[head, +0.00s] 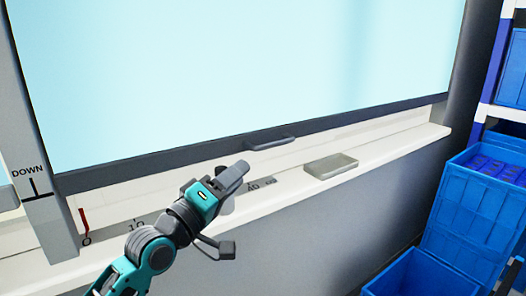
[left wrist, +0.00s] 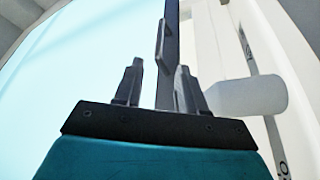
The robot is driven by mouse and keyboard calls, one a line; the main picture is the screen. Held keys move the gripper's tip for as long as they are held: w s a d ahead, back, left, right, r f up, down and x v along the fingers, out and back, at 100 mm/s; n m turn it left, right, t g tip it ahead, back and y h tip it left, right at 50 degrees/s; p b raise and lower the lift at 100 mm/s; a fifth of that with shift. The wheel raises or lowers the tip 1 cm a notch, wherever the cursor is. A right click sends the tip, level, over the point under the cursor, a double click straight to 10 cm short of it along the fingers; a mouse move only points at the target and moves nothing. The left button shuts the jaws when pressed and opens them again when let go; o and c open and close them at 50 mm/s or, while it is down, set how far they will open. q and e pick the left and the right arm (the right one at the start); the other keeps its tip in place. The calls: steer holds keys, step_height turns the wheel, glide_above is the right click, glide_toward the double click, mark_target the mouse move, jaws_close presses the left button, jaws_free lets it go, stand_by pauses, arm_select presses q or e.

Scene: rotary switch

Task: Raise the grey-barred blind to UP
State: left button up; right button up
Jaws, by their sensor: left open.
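The blind (head: 240,75) is a large pale blue panel with a dark grey bar (head: 150,165) along its lower edge. The bar is low, close above the white sill, near the DOWN mark (head: 28,173) on the left post. A dark handle (head: 270,141) sticks out of the bar; it also shows in the left wrist view (left wrist: 162,45). My left gripper (head: 240,172) is open and empty, in front of the bar and left of the handle. In the left wrist view its fingers (left wrist: 158,75) point along the bar toward the handle, apart from it. My right gripper is out of view.
A pale cylinder (left wrist: 250,97) stands close beside the left gripper; in the head view it is mostly hidden.

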mark_target(271, 144)
arm_select(q)
steer(key=b+x, duration=0.1)
steer(key=x, duration=1.1)
steer(key=shift+d+b, duration=0.15)
steer(key=shift+b, duration=0.2)
steer(key=shift+c, duration=0.3)
jaws_close()
